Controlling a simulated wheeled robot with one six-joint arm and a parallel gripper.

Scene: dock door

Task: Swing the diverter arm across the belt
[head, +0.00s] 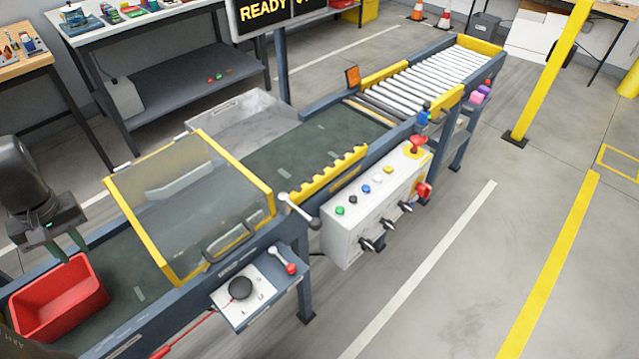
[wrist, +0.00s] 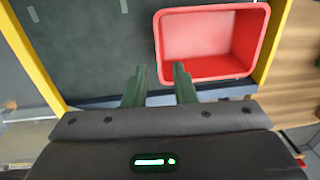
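A yellow bar with a toothed edge (head: 326,172), which looks like the diverter arm, lies along the near edge of the dark green belt (head: 300,147). A pale lever with a rounded end (head: 298,208) is beside its left end, near the clear guard. My gripper (head: 80,256) is at the far left, over the belt's left part, well away from that bar. The right fingertip overlaps the edge of a red bin (wrist: 210,42). Contact cannot be told.
The red bin (head: 58,298) sits on the belt's left end. A yellow-framed clear guard (head: 190,200) covers the belt between my gripper and the toothed bar. A control box (head: 375,205) with buttons and knobs stands at the near side. A metal chute (head: 240,115) is opposite. Floor at right is open.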

